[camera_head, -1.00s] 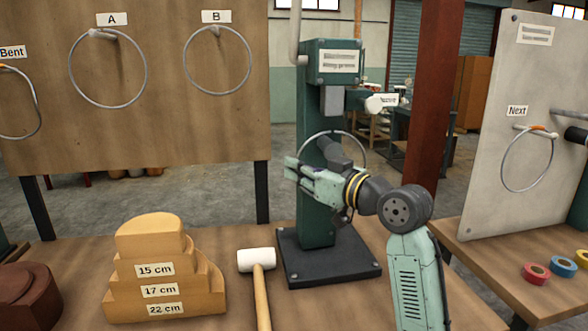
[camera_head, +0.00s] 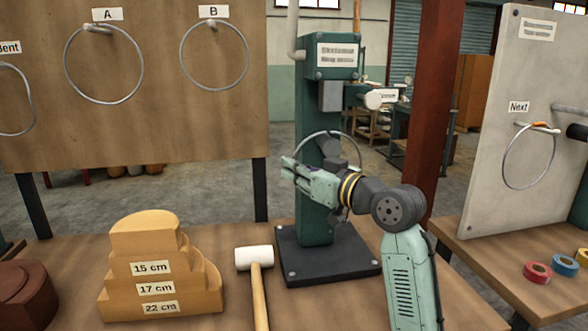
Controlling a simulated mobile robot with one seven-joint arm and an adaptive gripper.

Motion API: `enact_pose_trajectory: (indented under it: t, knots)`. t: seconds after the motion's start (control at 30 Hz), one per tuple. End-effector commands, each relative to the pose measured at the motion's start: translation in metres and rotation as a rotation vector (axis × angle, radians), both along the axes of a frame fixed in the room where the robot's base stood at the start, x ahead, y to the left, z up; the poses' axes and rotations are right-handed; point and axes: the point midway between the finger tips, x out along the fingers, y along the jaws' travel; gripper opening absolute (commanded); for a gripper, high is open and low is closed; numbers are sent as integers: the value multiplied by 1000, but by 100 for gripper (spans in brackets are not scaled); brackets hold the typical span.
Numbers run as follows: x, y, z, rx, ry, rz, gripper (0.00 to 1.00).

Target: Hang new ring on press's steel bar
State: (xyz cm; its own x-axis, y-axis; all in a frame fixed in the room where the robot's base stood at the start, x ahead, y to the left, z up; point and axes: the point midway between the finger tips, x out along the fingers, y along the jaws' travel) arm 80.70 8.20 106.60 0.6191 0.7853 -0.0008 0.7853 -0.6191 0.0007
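The green press (camera_head: 318,235) stands on a dark base plate at the centre of the bench. A short pale bar end (camera_head: 373,99) sticks out at its right side, beside a small label, with no ring on it. A thin grey ring (camera_head: 328,132) shows in front of the press column, below the bar. Its lower part is hidden behind my gripper (camera_head: 287,172), which points left across the column. I cannot tell whether the gripper holds the ring, or how far its fingers are apart. Another ring (camera_head: 504,165), with orange at its top, hangs at the "Next" label on the right panel.
Rings A (camera_head: 66,75) and B (camera_head: 181,62) hang on the wooden board (camera_head: 160,130), with a bent ring at its left edge. Tape rolls (camera_head: 538,273) lie at right.

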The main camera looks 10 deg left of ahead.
Motion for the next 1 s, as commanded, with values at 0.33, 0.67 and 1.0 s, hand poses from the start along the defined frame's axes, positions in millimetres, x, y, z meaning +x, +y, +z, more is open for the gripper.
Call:
enact_pose_trajectory:
  t: [0.33, 0.67, 1.0]
  knots:
    - [0, 0, 0, 0, 0, 0, 26]
    - [0, -1, 0, 1, 1, 0, 28]
    - [-31, -42, 0, 2, -3, -5, 28]
